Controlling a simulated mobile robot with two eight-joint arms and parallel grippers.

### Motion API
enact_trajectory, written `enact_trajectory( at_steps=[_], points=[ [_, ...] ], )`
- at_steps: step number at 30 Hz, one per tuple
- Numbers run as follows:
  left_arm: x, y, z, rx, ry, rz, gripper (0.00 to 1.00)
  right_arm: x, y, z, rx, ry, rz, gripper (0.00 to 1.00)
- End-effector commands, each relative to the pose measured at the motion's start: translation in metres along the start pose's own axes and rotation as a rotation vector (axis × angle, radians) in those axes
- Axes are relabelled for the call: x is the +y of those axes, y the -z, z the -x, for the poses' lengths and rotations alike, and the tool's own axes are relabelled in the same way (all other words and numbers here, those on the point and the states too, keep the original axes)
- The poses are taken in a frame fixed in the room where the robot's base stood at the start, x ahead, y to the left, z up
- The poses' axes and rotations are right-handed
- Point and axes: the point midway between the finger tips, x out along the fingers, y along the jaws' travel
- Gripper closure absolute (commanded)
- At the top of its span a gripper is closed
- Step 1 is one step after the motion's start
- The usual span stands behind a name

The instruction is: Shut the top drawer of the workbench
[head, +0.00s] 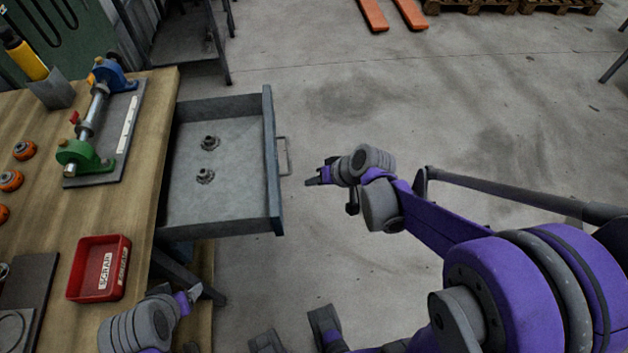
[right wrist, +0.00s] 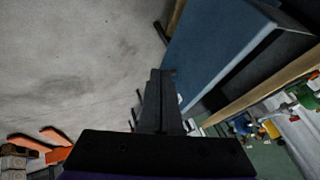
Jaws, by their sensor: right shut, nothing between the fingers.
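The top drawer (head: 225,212) of the workbench (head: 150,120) stands pulled out to the right, with two small dark metal parts (head: 206,143) inside. Its blue-grey front (head: 272,160) carries a bar handle (head: 284,156). My right gripper (head: 312,181) is shut and empty, just outside the front, beside the handle and apart from it. In the right wrist view the shut fingers (right wrist: 160,90) point toward the blue drawer front (right wrist: 215,50). My left gripper (head: 196,292) is at the bench's near edge, below the drawer; its jaw opening cannot be made out.
A red scrap bin (head: 99,268), a shaft assembly with blue and green supports (head: 93,120) and orange parts (head: 11,181) are on the benchtop. Orange forks (head: 374,14) and pallets (head: 485,5) lie farther back.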

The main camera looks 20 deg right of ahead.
Motion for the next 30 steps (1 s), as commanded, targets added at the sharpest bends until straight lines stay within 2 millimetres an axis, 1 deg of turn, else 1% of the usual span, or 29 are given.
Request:
enact_trajectory(
  at_steps=[1,3,6,8,9,12,16,19,30],
  points=[
    [0.000,-0.002,-0.004,-0.001,0.000,0.000,0.27,0.000,-0.001,-0.014,-0.003,0.002,0.004,1.00],
    [0.000,-0.004,-0.006,-0.002,0.000,0.000,0.27,0.000,-0.001,-0.030,-0.002,0.001,0.003,1.00],
    [0.000,-0.006,-0.010,-0.004,0.000,0.000,0.27,0.000,-0.001,-0.050,-0.002,0.001,0.002,1.00],
    [0.000,-0.007,-0.011,-0.004,0.000,0.000,0.27,-0.002,-0.001,-0.060,-0.002,0.002,0.004,1.00],
    [0.000,-0.006,-0.009,-0.003,0.000,0.000,0.27,-0.011,-0.001,-0.061,-0.002,0.002,0.004,1.00],
    [0.000,-0.005,-0.008,-0.003,0.000,0.000,0.27,-0.024,-0.001,-0.066,-0.002,0.002,0.004,1.00],
    [0.000,-0.005,-0.008,-0.003,0.000,0.000,0.27,-0.033,-0.001,-0.071,-0.001,0.000,0.003,1.00],
    [0.000,-0.005,-0.008,-0.003,0.000,0.000,0.27,-0.035,-0.001,-0.072,-0.001,0.000,0.001,1.00],
    [0.000,-0.005,-0.008,-0.003,0.000,0.000,0.27,-0.036,0.000,-0.073,0.000,-0.001,0.000,1.00]
  ],
)
